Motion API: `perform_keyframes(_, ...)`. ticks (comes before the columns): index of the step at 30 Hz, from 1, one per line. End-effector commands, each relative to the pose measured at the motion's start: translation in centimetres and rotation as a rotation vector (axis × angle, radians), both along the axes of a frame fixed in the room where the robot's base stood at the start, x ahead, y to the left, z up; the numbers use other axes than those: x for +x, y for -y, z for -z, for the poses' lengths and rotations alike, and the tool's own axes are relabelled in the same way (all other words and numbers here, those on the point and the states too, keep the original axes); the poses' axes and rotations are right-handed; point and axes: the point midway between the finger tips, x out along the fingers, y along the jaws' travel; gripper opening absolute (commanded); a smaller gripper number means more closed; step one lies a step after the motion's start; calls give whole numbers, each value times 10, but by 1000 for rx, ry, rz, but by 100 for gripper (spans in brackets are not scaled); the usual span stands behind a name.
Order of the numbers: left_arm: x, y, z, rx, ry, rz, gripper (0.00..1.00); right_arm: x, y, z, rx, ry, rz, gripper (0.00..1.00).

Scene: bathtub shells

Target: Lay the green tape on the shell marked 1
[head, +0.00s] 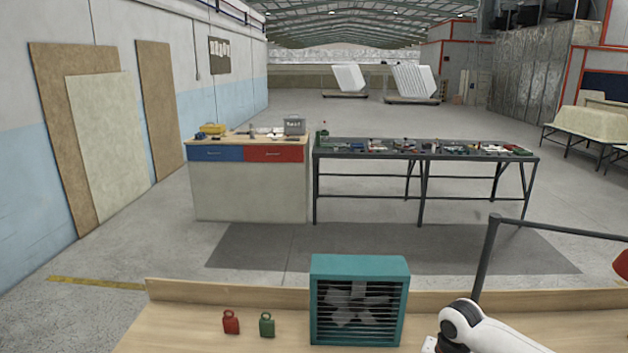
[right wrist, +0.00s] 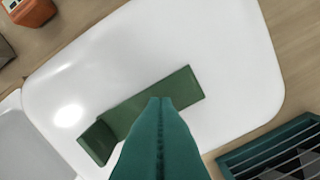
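The green tape (right wrist: 182,88) shows in the right wrist view as a flat dark green strip lying slantwise over a white shell (right wrist: 235,45). A darker, block-like piece (right wrist: 97,142) is at its lower left end. My right gripper (right wrist: 160,99) comes in from the bottom with its teal fingers together, in front of the middle of the strip. It hides part of the strip. Nothing shows between the fingers, and I cannot tell whether they touch the tape. No number is visible on the shell. My left gripper is not in view.
A teal slatted fan box (head: 360,300) stands on the wooden bench (head: 180,335), with a red weight (head: 231,322) and a green weight (head: 267,325) to its left. The fan's corner is right of the shell. An orange object (right wrist: 32,10) lies beyond. Another pale surface (right wrist: 30,140) adjoins the shell.

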Motion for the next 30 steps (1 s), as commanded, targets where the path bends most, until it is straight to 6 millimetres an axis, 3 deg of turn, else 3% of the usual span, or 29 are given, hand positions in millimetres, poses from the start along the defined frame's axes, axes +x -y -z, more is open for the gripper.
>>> perform_keyframes(30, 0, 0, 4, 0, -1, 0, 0, 0, 0, 11, 0, 0, 0, 0)
